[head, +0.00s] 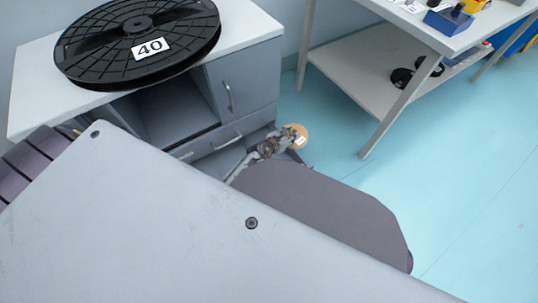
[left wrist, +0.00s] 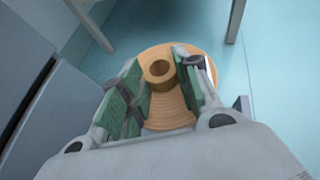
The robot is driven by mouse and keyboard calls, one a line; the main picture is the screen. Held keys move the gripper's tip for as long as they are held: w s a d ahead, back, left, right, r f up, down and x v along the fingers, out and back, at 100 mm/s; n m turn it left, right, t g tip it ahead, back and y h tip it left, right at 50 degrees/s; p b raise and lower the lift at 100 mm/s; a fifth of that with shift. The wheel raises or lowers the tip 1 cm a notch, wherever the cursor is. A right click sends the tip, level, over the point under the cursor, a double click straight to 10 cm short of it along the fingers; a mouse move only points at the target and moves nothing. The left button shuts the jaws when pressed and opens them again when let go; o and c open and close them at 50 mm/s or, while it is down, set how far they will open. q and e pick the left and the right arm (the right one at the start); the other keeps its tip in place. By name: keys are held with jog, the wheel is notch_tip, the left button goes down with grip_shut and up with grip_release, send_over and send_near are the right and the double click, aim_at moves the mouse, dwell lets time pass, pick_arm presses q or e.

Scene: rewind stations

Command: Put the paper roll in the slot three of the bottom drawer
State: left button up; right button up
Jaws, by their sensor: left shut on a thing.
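The paper roll (head: 299,131) is a tan disc with a white label, in front of the grey cabinet's right corner. My left gripper (head: 279,144) is shut on it. In the left wrist view the roll (left wrist: 168,118) shows a raised round hub between the green-padded fingers of the gripper (left wrist: 163,82). The floor shows beyond the roll. The cabinet's low drawer front (head: 248,126) has a bar handle; my own body hides much of the area below it. No numbered slots can be seen. My right gripper is out of view.
A large black reel (head: 112,48) labelled 40 lies on the white cabinet top (head: 252,22). Below are an open compartment (head: 178,106) and a door (head: 243,78). A white table with a lower shelf (head: 350,67) stands at the right. The blue floor between is clear.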

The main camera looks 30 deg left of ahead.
pick_arm(q)
jog(key=s+a+f, duration=0.1)
jog(key=a+f, duration=0.1)
jog(key=f, duration=0.1)
jog(key=s+a+f+n+y, duration=0.1)
jog(key=s+a+f, duration=0.1)
jog(key=f, duration=0.2)
jog(key=s+a+f+n+y, duration=0.1)
jog(key=s+a+f, duration=0.1)
jog(key=f, duration=0.2)
jog(key=shift+s+a+b, duration=0.15)
jog(key=shift+a+b, duration=0.2)
grip_shut()
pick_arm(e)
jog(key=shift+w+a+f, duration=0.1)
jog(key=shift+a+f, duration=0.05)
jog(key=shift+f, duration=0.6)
